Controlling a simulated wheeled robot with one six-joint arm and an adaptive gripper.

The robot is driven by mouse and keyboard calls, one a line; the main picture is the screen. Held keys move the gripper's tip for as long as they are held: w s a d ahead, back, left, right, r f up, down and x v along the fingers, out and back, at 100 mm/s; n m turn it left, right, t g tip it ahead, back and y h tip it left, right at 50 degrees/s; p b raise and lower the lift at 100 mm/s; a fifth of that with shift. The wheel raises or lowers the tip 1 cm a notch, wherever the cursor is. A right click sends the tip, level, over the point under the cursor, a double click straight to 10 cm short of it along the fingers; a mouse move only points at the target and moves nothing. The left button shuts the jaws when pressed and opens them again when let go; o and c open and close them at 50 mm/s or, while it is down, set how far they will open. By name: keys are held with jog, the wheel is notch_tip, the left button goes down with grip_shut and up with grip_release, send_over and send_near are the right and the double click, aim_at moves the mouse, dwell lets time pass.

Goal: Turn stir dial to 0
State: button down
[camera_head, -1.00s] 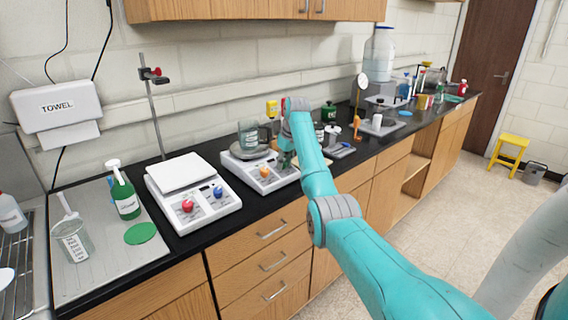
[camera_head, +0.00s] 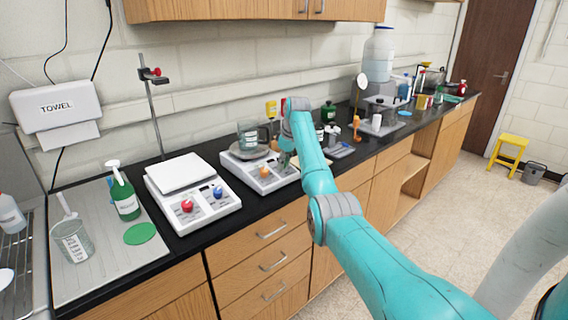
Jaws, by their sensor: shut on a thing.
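A white stirrer hot plate (camera_head: 240,170) stands on the black bench, with a glass vessel (camera_head: 248,133) on its round top plate. An orange dial (camera_head: 264,172) shows on its sloped front panel. My gripper (camera_head: 287,166) is at the right part of that panel, to the right of the orange dial. It is shut on the right-hand dial, which the fingers hide. The dial's marks and pointer cannot be read at this size.
A second white unit (camera_head: 192,192) with a red dial (camera_head: 187,206) and a blue dial (camera_head: 218,192) stands to the left. A green spray bottle (camera_head: 124,193) and a beaker (camera_head: 73,240) are farther left. An orange item (camera_head: 356,128) stands right of my arm.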

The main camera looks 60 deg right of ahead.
jog(key=c, duration=0.9)
grip_release()
jog(key=shift+o, duration=0.2)
jog(key=shift+r, duration=0.1)
jog(key=v, duration=1.1)
jog(key=shift+r, duration=0.4)
jog(key=shift+s, duration=0.15)
